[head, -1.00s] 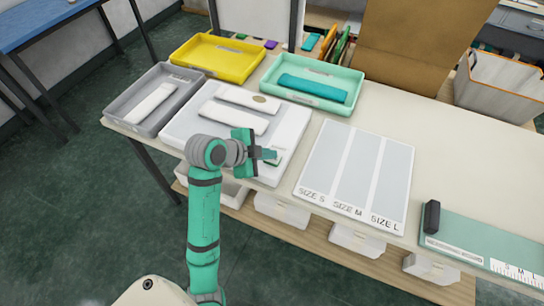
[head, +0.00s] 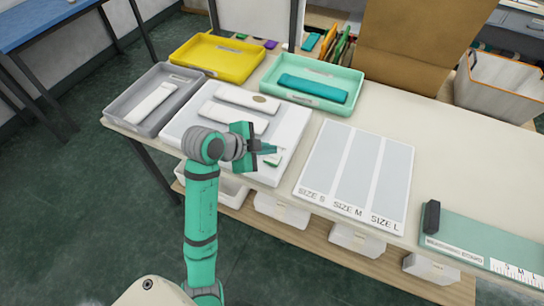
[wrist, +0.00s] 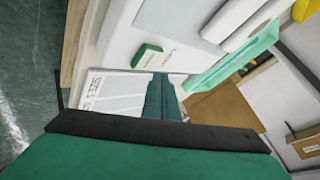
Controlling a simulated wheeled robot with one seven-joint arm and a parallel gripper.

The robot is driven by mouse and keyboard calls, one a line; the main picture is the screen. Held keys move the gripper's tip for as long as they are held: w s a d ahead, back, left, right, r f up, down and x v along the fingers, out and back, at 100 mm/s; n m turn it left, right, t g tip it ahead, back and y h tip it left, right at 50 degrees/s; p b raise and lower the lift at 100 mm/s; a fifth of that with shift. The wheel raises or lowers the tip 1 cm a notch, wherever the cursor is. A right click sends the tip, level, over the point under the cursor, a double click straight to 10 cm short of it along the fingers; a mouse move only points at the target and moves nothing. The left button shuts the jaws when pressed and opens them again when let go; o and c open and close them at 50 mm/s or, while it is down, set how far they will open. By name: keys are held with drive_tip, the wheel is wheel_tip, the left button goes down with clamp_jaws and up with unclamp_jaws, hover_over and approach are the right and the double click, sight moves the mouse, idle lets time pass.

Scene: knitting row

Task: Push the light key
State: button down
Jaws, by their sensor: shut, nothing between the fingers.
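The light key is most likely the small green key (head: 272,161) at the front right of a white machine-like panel (head: 182,132); it also shows in the wrist view (wrist: 146,53), beside tiny print I cannot read. My gripper (head: 278,149) is shut and empty, its fingertips above the panel beside the key. In the wrist view my closed fingers (wrist: 162,84) point up the picture, with the key just beyond and left of their tips. A gap seems to show between tips and key. I cannot tell whether the key is pressed.
A grey tray (head: 112,113) and a yellow tray (head: 178,62) stand left and behind the panel. A teal tray (head: 357,87) holds a teal piece. A size board (head: 355,175) lies right of the panel. A black block (head: 431,217) sits on a green mat at far right.

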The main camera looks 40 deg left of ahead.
sight(269, 161)
drive_tip(key=shift+r, duration=2.25)
drive_tip(key=shift+d, duration=0.1)
drive_tip(key=shift+s, duration=0.1)
